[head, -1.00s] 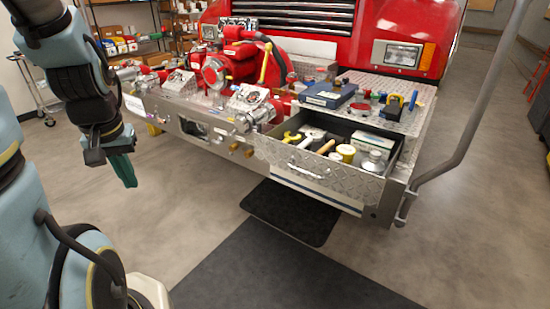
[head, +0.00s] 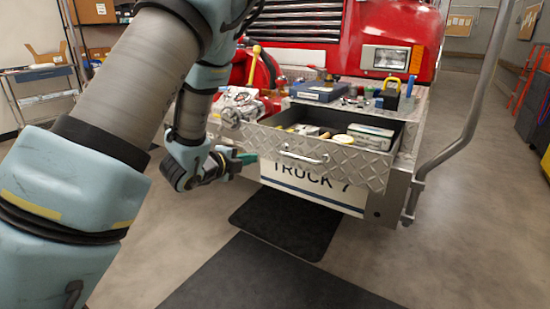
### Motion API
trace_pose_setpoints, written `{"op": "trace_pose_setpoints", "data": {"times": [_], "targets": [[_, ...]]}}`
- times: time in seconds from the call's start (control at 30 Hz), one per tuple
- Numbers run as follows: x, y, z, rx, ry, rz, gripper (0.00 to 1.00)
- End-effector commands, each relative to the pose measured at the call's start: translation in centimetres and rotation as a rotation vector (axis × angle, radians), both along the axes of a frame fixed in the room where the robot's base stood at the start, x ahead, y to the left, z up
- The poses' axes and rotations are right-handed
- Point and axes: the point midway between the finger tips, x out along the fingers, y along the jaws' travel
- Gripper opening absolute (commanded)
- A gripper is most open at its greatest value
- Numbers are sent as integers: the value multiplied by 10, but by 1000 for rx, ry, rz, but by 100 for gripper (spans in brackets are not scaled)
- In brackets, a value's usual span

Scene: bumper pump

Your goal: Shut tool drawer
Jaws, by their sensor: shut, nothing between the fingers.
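The tool drawer (head: 345,165) stands open at the front of the red fire truck's bumper. Its front is diamond-plate metal with a silver bar handle (head: 303,156). Inside lie a yellow-topped round tin (head: 343,139), a pale box (head: 371,134) and several tools, partly hidden by the drawer front. My gripper (head: 247,158) is left of the handle, low beside the drawer front's left part. Its greenish fingers are together and hold nothing. I cannot tell whether the fingertips touch the drawer front.
The bumper deck above the drawer carries a blue case (head: 320,91), a yellow-and-black item (head: 391,92) and small parts. A grey pipe rail (head: 462,130) rises at the right. A black mat (head: 290,218) lies below. The floor in front is open.

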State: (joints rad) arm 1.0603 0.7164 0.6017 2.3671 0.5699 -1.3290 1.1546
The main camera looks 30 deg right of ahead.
Motion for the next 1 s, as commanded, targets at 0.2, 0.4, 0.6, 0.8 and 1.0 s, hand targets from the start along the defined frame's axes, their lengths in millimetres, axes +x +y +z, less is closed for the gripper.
{"op": "trace_pose_setpoints", "data": {"times": [0.2,0.4,0.6,0.8,1.0], "targets": [[16,-29,-8,1,0,-2,0],[35,-64,-21,0,1,0,0],[52,-94,-25,-2,1,1,0],[61,-111,-26,-1,2,2,0],[63,-114,-28,-1,4,3,0]]}}
